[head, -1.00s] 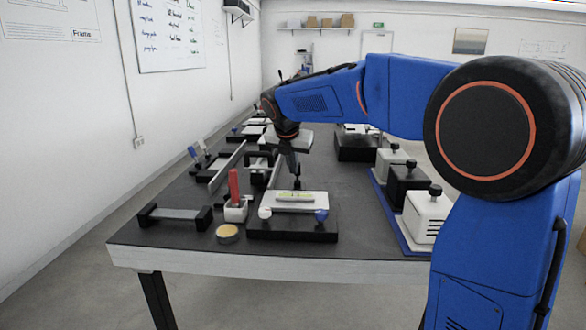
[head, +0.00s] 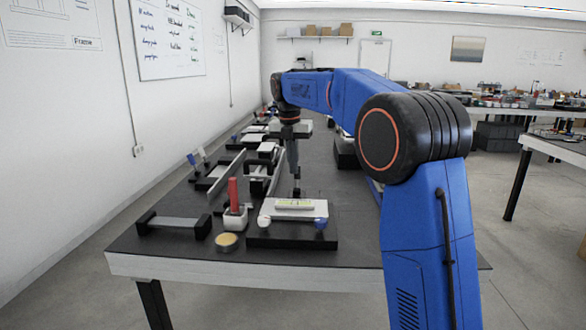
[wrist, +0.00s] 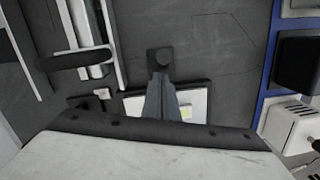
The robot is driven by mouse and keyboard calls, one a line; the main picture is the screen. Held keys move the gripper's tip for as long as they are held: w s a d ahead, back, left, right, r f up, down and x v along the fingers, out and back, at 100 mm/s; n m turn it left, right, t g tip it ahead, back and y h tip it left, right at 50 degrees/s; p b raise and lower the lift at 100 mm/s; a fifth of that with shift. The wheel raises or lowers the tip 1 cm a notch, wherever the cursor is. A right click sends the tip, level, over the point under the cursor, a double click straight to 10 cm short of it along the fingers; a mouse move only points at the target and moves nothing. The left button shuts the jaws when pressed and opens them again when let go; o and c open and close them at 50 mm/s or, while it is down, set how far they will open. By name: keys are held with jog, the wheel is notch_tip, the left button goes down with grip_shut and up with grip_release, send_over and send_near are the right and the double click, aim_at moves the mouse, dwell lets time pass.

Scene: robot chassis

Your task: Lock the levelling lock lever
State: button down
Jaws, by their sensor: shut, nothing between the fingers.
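A levelling unit with a white body, a yellow-green bubble vial (head: 294,204) and a black base plate (head: 290,239) stands near the front of the bench. A white round knob (head: 264,220) and a blue knob (head: 320,223) sit at its front corners. An upright red handle (head: 233,192) stands in a white block just left of it; I cannot tell which part is the lock lever. My gripper (head: 297,187) points down, shut and empty, just behind the unit. In the wrist view, my gripper (wrist: 159,62) hides part of the unit's white body (wrist: 136,104).
A black-ended bar (head: 173,222) and a round yellow-topped tin (head: 226,240) lie at the front left. Rails and other fixtures (head: 225,172) line the left side. A blue tray edge (wrist: 264,75) with blocks lies right in the wrist view. My arm hides much of the bench's right side.

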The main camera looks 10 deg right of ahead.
jog(key=shift+w+d+r, duration=0.15)
jog(key=shift+w+d, duration=0.1)
jog(key=shift+w, duration=0.5)
jog(key=shift+w+d, duration=0.15)
jog(key=shift+r, duration=0.1)
notch_tip(320, 180, up, 11)
jog(key=s+a, duration=0.2)
jog(key=shift+a, duration=0.4)
dwell(0.3)
jog(key=shift+s, duration=0.1)
